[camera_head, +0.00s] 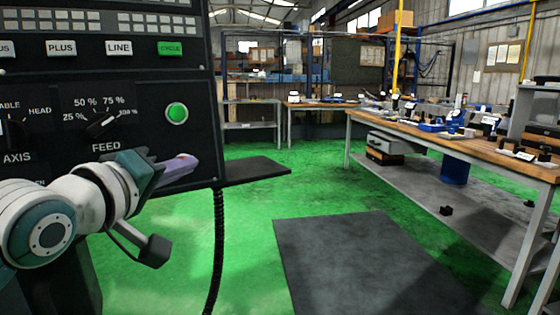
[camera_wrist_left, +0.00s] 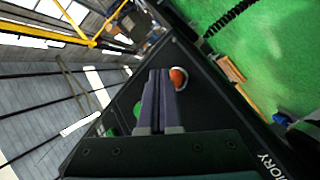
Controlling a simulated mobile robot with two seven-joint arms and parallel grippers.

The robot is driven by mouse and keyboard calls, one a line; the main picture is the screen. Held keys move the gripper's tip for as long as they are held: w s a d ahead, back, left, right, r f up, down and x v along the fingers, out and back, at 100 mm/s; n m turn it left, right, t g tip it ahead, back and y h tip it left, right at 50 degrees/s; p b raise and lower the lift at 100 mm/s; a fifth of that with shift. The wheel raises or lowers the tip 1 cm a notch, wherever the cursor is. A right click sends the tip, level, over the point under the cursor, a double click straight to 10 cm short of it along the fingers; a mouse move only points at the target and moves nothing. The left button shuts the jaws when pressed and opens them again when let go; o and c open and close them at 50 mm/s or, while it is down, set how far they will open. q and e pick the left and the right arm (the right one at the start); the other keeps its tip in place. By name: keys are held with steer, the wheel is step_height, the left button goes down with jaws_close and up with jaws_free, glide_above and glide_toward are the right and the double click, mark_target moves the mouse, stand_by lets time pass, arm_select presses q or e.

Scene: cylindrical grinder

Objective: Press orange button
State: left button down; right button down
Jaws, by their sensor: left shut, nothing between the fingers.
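The orange button (camera_wrist_left: 178,78) shows in the left wrist view as a small round knob on the dark control panel (camera_head: 60,85). It is just right of my left fingertips. In the head view I cannot see it; my left gripper (camera_head: 187,163) may be in front of it. My left gripper is shut and empty, with its purple-grey fingers pointing toward the panel below the green button (camera_head: 176,113). In the left wrist view the fingers (camera_wrist_left: 158,74) appear beside the orange button; I cannot tell whether they touch it. My right gripper is not in view.
The panel also carries a feed dial (camera_head: 103,124) and a green CYCLE key (camera_head: 170,48). A dark ledge (camera_head: 250,170) juts out right of the panel, with a black corrugated cable (camera_head: 218,250) hanging below. A workbench (camera_head: 480,145) stands at right. Green floor between is mostly free.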

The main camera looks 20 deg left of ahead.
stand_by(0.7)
arm_select(q)
steer(key=shift+w+a, duration=0.25)
steer(key=shift+a, duration=0.1)
steer(key=shift+w+a+f, duration=0.15)
steer(key=shift+w+a, duration=0.1)
steer(key=shift+a, duration=0.1)
stand_by(0.6)
stand_by(0.3)
steer(key=shift+s+d+r+p, duration=0.2)
steer(key=shift+s+d+p, duration=0.3)
steer(key=shift+d+p, duration=0.25)
